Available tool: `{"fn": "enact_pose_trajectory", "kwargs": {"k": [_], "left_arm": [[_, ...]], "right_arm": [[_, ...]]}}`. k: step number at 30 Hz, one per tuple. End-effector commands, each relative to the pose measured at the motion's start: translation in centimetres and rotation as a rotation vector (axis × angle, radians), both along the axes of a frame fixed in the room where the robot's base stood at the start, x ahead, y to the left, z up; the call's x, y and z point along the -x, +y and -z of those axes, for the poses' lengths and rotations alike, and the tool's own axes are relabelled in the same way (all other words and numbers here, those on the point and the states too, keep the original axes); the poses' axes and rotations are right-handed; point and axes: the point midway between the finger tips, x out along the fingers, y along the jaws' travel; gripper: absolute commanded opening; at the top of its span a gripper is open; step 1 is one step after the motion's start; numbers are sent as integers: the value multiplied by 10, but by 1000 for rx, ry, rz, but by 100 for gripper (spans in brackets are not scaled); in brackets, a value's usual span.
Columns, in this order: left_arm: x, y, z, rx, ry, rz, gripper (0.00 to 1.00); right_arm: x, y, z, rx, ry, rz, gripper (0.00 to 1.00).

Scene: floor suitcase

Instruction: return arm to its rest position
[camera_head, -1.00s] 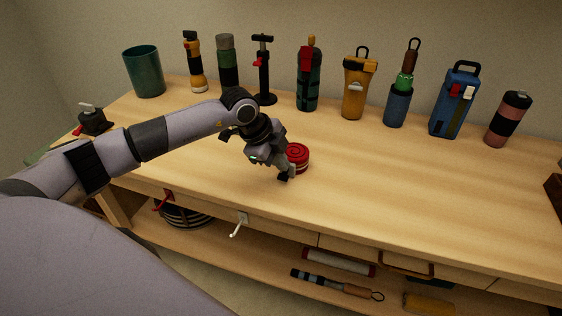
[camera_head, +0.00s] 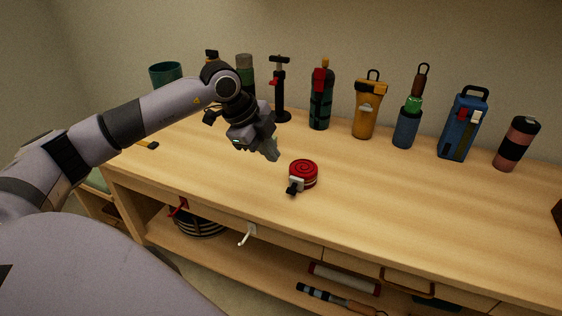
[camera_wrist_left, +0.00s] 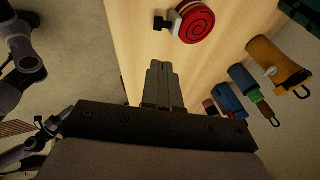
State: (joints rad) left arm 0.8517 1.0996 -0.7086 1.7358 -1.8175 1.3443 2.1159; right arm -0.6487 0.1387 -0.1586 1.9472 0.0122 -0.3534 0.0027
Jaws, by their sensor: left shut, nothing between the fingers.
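My left gripper (camera_head: 270,150) is shut and empty, held above the wooden bench top. In the head view its tips are up and to the left of a red coiled roll (camera_head: 304,172) with a black and white end piece. The roll lies on the bench and is apart from the gripper. In the left wrist view the shut fingers (camera_wrist_left: 163,80) point toward the bench, and the red roll (camera_wrist_left: 195,22) shows beyond them at the top.
Several upright items stand along the back of the bench (camera_head: 400,205), among them an orange flashlight (camera_head: 367,108), a blue case (camera_head: 462,125) and a pink and black bottle (camera_head: 517,144). A teal cup (camera_head: 165,74) is partly behind my arm. The right front of the bench top is clear.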

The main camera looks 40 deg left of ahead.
Motion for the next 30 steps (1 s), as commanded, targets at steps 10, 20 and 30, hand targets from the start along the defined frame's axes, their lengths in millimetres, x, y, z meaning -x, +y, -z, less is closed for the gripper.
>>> {"fn": "enact_pose_trajectory", "kwargs": {"k": [10, 20, 30], "left_arm": [[9, 3, -13, -1, 0, 0, 0], [8, 3, -13, 0, 0, 0, 0], [17, -67, 10, 197, -22, 213, 0]], "right_arm": [[0, 0, 1, -1, 0, 0, 43], [0, 1, 0, -2, -1, 0, 43], [0, 1, -4, -2, -1, 0, 43]]}}
